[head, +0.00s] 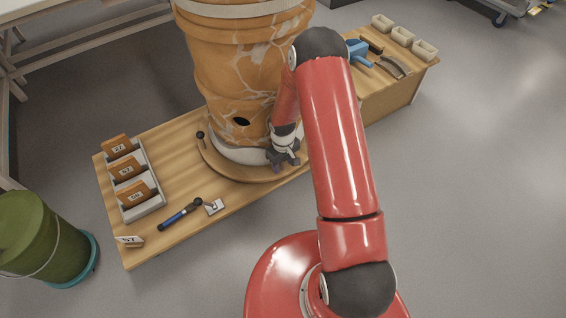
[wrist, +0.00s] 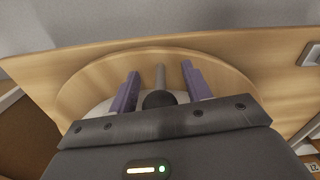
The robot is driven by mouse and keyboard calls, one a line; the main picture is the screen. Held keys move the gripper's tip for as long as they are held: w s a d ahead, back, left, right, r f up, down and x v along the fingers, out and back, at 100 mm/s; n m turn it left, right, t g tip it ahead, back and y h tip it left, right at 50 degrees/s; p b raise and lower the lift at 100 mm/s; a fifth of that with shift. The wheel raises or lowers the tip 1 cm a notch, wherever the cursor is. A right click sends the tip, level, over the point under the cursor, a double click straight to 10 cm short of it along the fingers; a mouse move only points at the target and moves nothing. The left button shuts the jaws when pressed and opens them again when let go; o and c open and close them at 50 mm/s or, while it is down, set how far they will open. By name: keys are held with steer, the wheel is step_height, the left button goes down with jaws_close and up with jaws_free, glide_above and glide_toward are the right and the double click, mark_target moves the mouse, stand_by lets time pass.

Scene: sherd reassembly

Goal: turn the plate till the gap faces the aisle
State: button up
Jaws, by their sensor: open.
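The plate (head: 225,168) is a round wooden disc on the bench and also shows in the wrist view (wrist: 88,82). A large orange-brown vessel (head: 235,75) with pale crack lines stands upright on it, on a white ring. The gap (head: 241,121) is a small dark hole low on the vessel, on the side facing the head camera. One dark-knobbed peg (head: 200,135) stands at the plate's left edge. My gripper (head: 279,162) is low at the plate's right front. In the wrist view its purple fingers (wrist: 161,86) are open, with a dark-knobbed grey peg (wrist: 160,76) between them.
A rack of labelled sherds (head: 134,181) stands at the bench's left end. A blue-black tool (head: 180,214) and a small pale block (head: 214,206) lie near the front edge. Tools and small trays (head: 403,36) are at the far right. A green bin (head: 38,238) stands left; floor is open right.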

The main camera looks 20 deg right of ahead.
jaws_close()
stand_by(0.3)
steer(key=shift+a, duration=0.1)
